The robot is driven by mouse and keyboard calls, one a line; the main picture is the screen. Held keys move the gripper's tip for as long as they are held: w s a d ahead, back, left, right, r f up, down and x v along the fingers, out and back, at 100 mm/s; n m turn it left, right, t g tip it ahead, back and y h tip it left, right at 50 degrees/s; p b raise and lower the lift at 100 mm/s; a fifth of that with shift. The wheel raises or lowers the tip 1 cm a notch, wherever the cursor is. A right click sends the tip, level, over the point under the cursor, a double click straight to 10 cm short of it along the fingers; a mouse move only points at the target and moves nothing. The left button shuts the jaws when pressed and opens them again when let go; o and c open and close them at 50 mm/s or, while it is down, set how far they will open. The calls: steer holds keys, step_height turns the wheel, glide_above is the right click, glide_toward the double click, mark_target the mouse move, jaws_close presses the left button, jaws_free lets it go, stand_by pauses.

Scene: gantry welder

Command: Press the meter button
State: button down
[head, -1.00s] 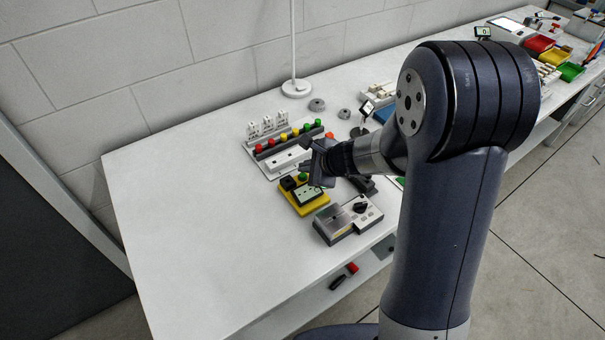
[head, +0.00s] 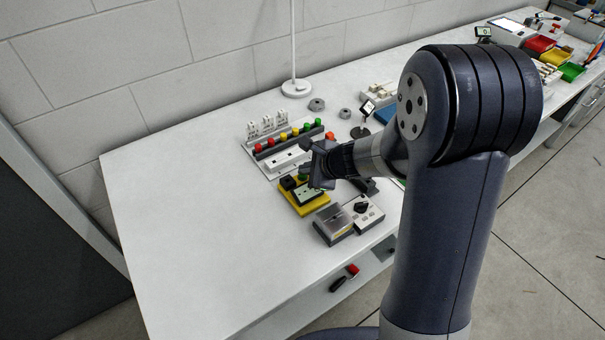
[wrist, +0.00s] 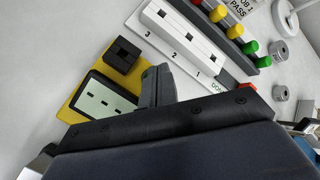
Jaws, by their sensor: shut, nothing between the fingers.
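The yellow meter (head: 312,208) lies on the white bench; in the wrist view its yellow body (wrist: 72,92) is at the left. It has a display (wrist: 108,100) with dark dashes and a black block (wrist: 122,55). A green button (head: 303,178) shows at its back edge in the head view, beside my gripper (head: 314,180). In the wrist view my gripper (wrist: 157,86) is shut and empty, its fingers pointing down over the meter's edge.
A white strip numbered 1 to 3 (wrist: 183,38) and a row of coloured buttons (head: 287,138) stand behind the meter. A grey device with a black knob (head: 362,208) sits to its right. The bench's left part is clear.

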steer(key=shift+f, duration=0.2)
steer(key=shift+r, duration=0.1)
steer(key=shift+r+p, duration=0.35)
steer(key=shift+r, duration=0.25)
step_height(320, 180, up, 6)
steer(key=p, duration=0.5)
